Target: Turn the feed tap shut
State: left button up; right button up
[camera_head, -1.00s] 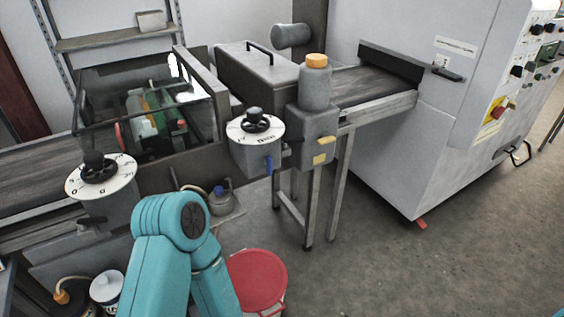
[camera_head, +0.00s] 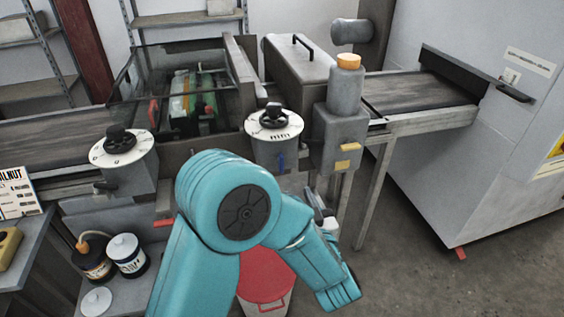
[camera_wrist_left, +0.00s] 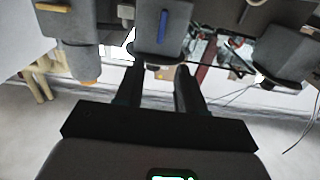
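A black tap lever (camera_head: 108,187) sticks out under the left dial box (camera_head: 127,170). I cannot tell which one is the feed tap. In the left wrist view the blue lever (camera_wrist_left: 163,22) is ahead of my left gripper (camera_wrist_left: 159,72), whose two dark fingers are apart with nothing between them. They do not visibly touch the lever. In the head view my teal arm hides most of this gripper (camera_head: 325,207). My right gripper is out of view.
A grey block with an orange-capped bottle (camera_head: 345,90) stands right of the middle dial box. A red-lidded bucket (camera_head: 265,275) is on the floor below. Cans (camera_head: 127,256) stand at lower left. Open floor lies at lower right.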

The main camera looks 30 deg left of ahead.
aim_at(282, 162)
pick_arm(q)
jog(key=p+x, duration=0.2)
jog(key=x, duration=1)
jog(key=shift+w+a, duration=0.15)
jog(key=shift+a, duration=0.15)
jog(key=shift+w+a, duration=0.35)
jog(key=shift+a, duration=0.05)
jog(key=shift+d, duration=0.1)
grip_shut()
